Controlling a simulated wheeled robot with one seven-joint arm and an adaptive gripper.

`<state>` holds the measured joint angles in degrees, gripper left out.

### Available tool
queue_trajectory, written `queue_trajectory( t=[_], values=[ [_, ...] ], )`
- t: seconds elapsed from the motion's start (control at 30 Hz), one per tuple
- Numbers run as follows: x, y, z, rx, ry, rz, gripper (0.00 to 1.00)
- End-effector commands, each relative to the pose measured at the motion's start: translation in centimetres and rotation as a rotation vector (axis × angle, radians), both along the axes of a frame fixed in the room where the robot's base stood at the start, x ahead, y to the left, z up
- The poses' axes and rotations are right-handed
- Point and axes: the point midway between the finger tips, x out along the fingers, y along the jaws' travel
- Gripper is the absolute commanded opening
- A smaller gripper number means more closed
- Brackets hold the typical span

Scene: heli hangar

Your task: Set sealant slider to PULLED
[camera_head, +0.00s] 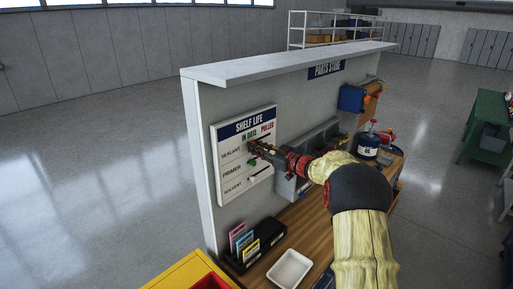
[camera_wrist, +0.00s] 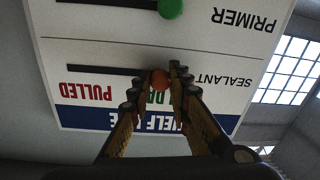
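The white SHELF LIFE board (camera_head: 229,191) hangs on the partition, with IN DATE and PULLED columns and SEALANT, PRIMER and SOLVENT rows. It appears upside down in the wrist view (camera_wrist: 205,50). The orange-red sealant knob (camera_wrist: 160,79) sits at the IN DATE end of its dark slot (camera_wrist: 105,70), beside the SEALANT label. The empty slot runs away toward PULLED. My gripper (camera_head: 257,147) is at the sealant row; its fingers (camera_wrist: 162,76) close around the knob, one on each side. In the head view my gripper hides the sealant knob.
The green primer knob (camera_wrist: 171,8) sits on the neighbouring slot, close to my fingertips. Below the board, the wooden counter (camera_head: 262,271) holds a black card holder (camera_head: 262,247) and a white tray (camera_head: 289,269). Grey bins (camera_head: 319,139) project from the partition right of the board.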

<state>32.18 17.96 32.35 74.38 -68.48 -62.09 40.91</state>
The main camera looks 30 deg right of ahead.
Motion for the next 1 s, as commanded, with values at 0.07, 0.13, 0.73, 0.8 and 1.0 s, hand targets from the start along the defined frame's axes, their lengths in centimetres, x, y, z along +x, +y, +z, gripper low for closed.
queue_trajectory(
  t=[0.07,0.13,0.73,0.8,1.0],
  values=[
    [0.0,0.0,0.0,0.000,0.000,0.001,0.11],
    [0.0,0.0,0.0,0.000,0.000,0.001,0.07],
    [0.0,0.0,0.0,0.000,0.000,0.001,0.00],
    [0.0,0.0,0.0,0.000,0.000,0.001,0.00],
    [0.7,-1.9,0.1,0.001,0.000,-0.002,0.00]
  ],
)
